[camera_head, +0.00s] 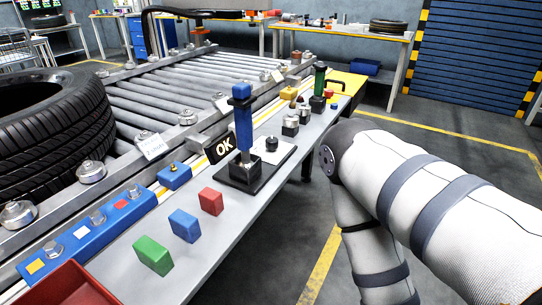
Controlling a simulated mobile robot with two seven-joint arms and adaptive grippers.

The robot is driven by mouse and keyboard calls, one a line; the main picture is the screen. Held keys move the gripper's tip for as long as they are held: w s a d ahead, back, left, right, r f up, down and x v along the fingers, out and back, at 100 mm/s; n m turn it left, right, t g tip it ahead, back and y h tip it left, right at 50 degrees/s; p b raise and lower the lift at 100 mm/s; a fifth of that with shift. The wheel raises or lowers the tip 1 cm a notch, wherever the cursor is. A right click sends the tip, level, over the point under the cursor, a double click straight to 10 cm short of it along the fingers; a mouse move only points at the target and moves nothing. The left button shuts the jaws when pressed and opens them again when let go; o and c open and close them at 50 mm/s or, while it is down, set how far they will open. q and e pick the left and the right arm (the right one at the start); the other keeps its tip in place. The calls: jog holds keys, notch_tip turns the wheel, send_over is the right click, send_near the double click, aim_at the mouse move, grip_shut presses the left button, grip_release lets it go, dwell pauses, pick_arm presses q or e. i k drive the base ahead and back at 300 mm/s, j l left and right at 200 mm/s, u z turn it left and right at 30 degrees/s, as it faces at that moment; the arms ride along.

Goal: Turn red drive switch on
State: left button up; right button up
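A blue control panel (75,245) lies along the conveyor's near edge at the lower left. It carries yellow, white and red square labels, with a small metal switch beside each. The red label (121,204) is toward the panel's far right end, and the metal switch (135,191) beside it is small. I cannot tell whether this switch is on or off. My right arm enters from the right and bends down out of the frame at the bottom, so its gripper is out of view. My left arm and gripper are not in view.
Green (153,256), blue (185,225) and red (211,201) blocks stand on the grey bench in front of the panel. A red tray (68,285) is at the bottom left. A blue-handled stamp (243,130) stands farther back. A tyre (85,125) rests on the roller conveyor (165,88).

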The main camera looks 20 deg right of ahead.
aim_at(327, 93)
jog(key=l+z, duration=0.4)
jog(key=l, duration=0.5)
jog(key=i+l+z, duration=0.7)
jog(key=i, duration=0.3)
